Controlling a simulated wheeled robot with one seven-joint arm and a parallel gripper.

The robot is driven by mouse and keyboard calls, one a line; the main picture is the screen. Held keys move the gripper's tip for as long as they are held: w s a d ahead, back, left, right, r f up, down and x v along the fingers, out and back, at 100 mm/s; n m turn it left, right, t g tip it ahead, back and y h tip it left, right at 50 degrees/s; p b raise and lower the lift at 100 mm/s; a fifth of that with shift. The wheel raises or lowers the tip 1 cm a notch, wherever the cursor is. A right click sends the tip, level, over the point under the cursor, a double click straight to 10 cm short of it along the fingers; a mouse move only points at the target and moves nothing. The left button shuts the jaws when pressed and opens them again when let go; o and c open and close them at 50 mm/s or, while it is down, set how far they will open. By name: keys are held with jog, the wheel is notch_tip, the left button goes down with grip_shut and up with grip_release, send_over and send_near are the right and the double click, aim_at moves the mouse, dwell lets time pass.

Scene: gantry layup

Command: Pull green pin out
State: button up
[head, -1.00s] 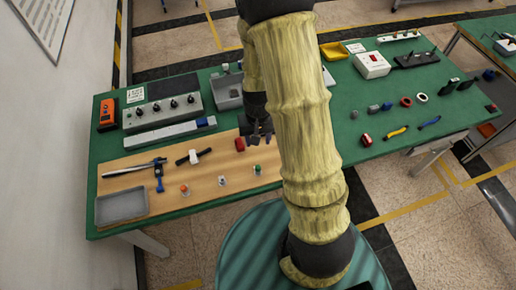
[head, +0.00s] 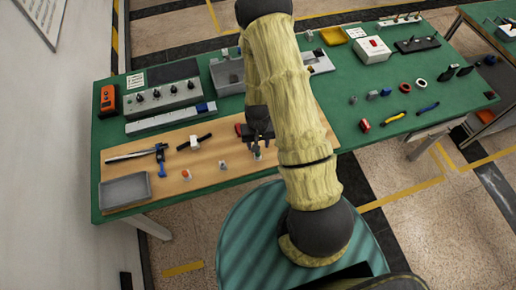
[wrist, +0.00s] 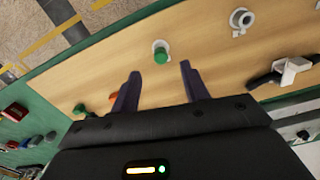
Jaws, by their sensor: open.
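The green pin (wrist: 161,56) stands in a small white collar (wrist: 160,44) on the wooden board (wrist: 210,70). In the head view the green pin (head: 257,154) is mostly hidden by my gripper (head: 258,143). In the wrist view my gripper (wrist: 160,68) is open, with one dark finger on each side of the line to the pin. The pin's green top shows just beyond the fingertips, between them. Nothing is held, and I cannot tell the height gap.
A red part (head: 239,129) lies close behind my gripper. A black-and-white tool (head: 195,142) and a grey tray (head: 125,190) lie further left.

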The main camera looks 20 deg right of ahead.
jog(key=shift+f+p, duration=0.55)
jog(key=shift+f, duration=2.15)
grip_shut()
